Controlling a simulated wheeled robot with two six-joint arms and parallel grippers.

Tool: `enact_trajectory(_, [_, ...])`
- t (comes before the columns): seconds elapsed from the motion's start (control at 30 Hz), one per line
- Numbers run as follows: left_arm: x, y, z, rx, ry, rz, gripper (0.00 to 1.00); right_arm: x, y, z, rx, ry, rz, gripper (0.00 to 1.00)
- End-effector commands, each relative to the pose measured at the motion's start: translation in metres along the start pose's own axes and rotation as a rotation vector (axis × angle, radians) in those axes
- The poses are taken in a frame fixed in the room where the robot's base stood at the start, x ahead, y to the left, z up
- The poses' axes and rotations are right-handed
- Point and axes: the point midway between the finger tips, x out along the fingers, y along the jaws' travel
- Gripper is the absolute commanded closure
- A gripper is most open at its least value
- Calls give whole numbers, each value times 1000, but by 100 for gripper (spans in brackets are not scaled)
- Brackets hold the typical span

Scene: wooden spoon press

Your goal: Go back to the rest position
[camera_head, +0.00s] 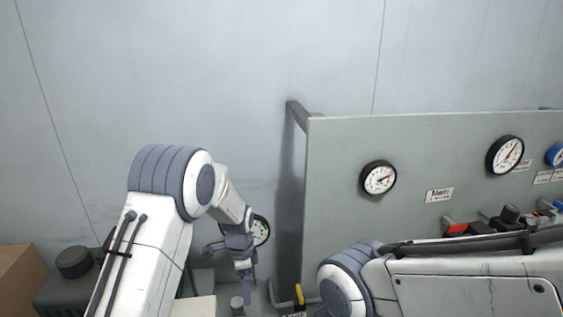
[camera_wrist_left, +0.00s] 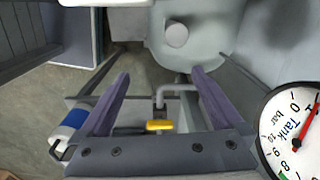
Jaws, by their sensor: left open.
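My left gripper (camera_head: 246,283) hangs down at the lower middle of the head view, in front of the grey wall. In the left wrist view its two purple fingers (camera_wrist_left: 158,76) stand wide apart with nothing between them. Beyond them is a bent grey pipe with a yellow handle (camera_wrist_left: 158,126), which also shows in the head view (camera_head: 299,293). My right arm crosses the lower right of the head view, and its gripper is outside the picture.
A gauge (camera_head: 261,231) is close beside my left wrist; the left wrist view shows its "Tank" dial (camera_wrist_left: 294,130). A grey panel (camera_head: 330,160) with a gauge (camera_head: 378,178) and a "Main" label (camera_head: 439,195) stands at right. A cardboard box (camera_head: 20,275) is at far left.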

Motion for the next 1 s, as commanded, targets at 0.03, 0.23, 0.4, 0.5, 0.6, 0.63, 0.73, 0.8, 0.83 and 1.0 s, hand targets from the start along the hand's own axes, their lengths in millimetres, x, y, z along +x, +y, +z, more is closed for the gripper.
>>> enact_trajectory(0.03, [-24, 17, -13, -26, 8, -8, 0, 0, 0, 0, 0, 0, 0, 54])
enact_trajectory(0.23, [-95, 99, -37, -193, 28, -4, 0, 0, 0, 0, 0, 0, 0, 54])
enact_trajectory(0.4, [-139, 175, -36, -334, 44, 8, 0, 0, 0, 0, 0, 0, 0, 54])
enact_trajectory(0.5, [-157, 219, -26, -415, 54, 16, 0, 0, 0, 0, 0, 0, 0, 54])
enact_trajectory(0.6, [-168, 258, -12, -492, 61, 28, 0, 0, 0, 0, 0, 0, 0, 54])
enact_trajectory(0.63, [-170, 268, -8, -513, 62, 32, 0, 0, 0, 0, 0, 0, 0, 54])
enact_trajectory(0.73, [-174, 295, 6, -572, 65, 42, 0, 0, 0, 0, 0, 0, 0, 54])
enact_trajectory(0.8, [-174, 307, 14, -602, 65, 47, 0, 0, 0, 0, 0, 0, 0, 54])
enact_trajectory(0.83, [-175, 311, 17, -613, 65, 49, 0, 0, 0, 0, 0, 0, 0, 54])
enact_trajectory(1.0, [-174, 320, 23, -640, 64, 54, 0, 0, 0, 0, 0, 0, 0, 54])
